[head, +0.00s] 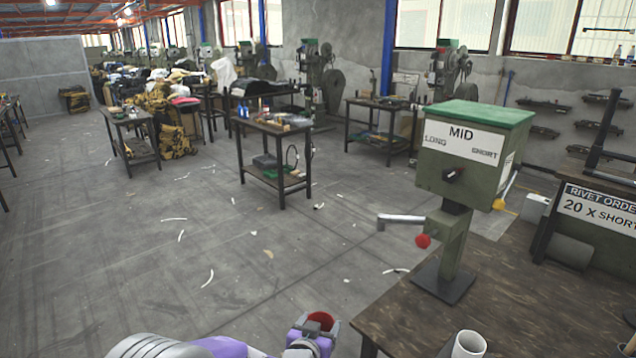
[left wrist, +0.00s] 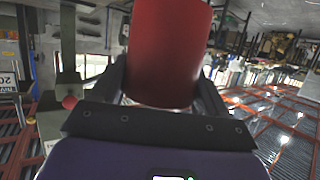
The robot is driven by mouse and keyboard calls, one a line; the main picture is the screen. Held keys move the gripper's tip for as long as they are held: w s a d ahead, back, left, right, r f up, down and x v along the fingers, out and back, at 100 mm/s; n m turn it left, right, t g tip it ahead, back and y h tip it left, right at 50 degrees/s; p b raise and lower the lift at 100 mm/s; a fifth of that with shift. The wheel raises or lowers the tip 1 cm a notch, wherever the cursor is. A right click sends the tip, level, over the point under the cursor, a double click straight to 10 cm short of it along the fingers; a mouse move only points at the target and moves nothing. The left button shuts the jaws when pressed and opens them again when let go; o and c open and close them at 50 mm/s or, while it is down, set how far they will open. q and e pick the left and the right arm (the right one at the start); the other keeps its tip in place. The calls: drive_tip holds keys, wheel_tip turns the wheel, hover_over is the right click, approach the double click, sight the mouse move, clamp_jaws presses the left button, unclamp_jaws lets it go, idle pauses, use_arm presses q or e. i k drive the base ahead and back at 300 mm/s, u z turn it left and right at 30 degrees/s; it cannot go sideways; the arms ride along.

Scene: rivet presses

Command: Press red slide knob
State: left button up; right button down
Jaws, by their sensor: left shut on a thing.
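The green press (head: 462,150) stands on a dark base at the left end of the brown table. A red ball knob (head: 423,241) sits low on the left of its column, beside a grey metal bar (head: 401,219). A small red ball also shows in the left wrist view (left wrist: 69,102). My left gripper (head: 314,332) is at the bottom of the head view, left of the table and well apart from the press. It is shut on a red cylinder (left wrist: 167,45), whose open top shows in the head view (head: 320,320). My right gripper is not in view.
The press has a dial (head: 453,174) under MID, LONG and SHORT labels, and a yellow knob (head: 499,204) on its right. A white cylinder (head: 468,346) stands on the brown table (head: 400,314) near the front. A rivet order sign (head: 597,208) stands right. Floor left is open, with scraps.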

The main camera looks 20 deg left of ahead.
sight(423, 241)
drive_tip(key=u, duration=1.75)
drive_tip(key=i, duration=1.5)
drive_tip(key=z, duration=2.4)
